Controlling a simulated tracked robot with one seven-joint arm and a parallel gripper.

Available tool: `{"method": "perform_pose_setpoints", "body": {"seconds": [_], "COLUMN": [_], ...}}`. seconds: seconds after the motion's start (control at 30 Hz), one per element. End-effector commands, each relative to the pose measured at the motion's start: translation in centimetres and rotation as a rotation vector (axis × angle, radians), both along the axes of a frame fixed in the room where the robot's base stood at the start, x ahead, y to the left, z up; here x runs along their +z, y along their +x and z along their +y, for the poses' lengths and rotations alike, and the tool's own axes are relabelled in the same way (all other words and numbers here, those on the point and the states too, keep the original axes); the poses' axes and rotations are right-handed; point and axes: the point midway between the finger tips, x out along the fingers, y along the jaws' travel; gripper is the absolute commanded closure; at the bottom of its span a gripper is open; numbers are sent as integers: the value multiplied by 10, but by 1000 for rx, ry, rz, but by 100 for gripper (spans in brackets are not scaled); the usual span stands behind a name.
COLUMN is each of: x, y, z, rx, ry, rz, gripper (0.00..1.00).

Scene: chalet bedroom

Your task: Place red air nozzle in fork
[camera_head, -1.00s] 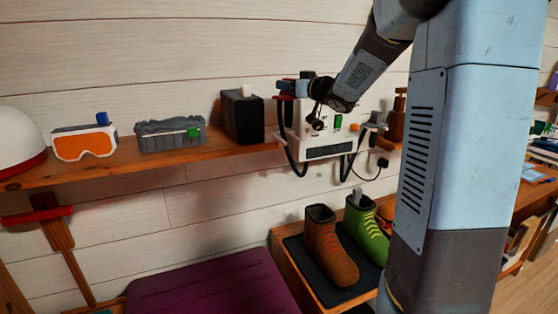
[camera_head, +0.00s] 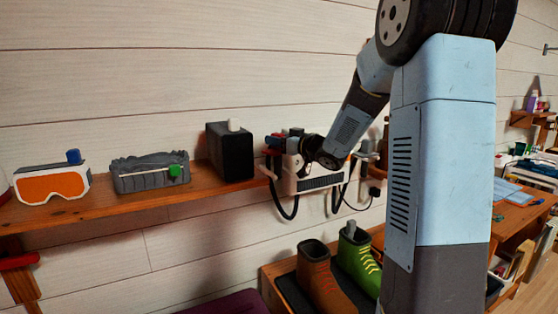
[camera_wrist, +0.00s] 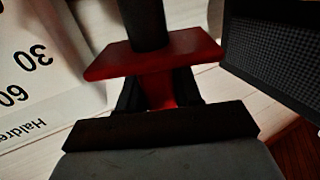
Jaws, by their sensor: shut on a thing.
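The red air nozzle (camera_wrist: 155,55) is in my gripper (camera_wrist: 160,95), as the wrist view shows. A dark tube runs out beyond its wide red flange, and its red stem sits between the dark fingers. In the head view my gripper (camera_head: 284,143) is at the upper left of the white dryer unit (camera_head: 322,181), in front of the wall. The nozzle shows there only as a small red patch (camera_head: 274,142). A pale bracket (camera_head: 267,172) sticks out at the unit's left side; I cannot tell if it is the fork.
A black box (camera_head: 232,155) stands on the wooden shelf (camera_head: 110,208), close left of my gripper. Farther left are a grey case (camera_head: 148,180) and orange goggles (camera_head: 50,187). Brown (camera_head: 318,277) and green boots (camera_head: 358,257) stand below. Black hoses hang under the unit.

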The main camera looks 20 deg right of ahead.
Motion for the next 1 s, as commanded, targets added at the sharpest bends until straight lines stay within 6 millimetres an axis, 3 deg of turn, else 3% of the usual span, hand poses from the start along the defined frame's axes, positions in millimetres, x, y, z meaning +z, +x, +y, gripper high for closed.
{"method": "perform_pose_setpoints", "body": {"seconds": [0.27,0.53,0.97,1.0], "x": [-23,-58,-64,-65], "y": [0,0,0,0], "z": [1,0,0,0], "rx": [1,1,0,0], "ry": [1,2,0,0], "rz": [1,3,-1,0], "gripper": [100,100,100,65]}}
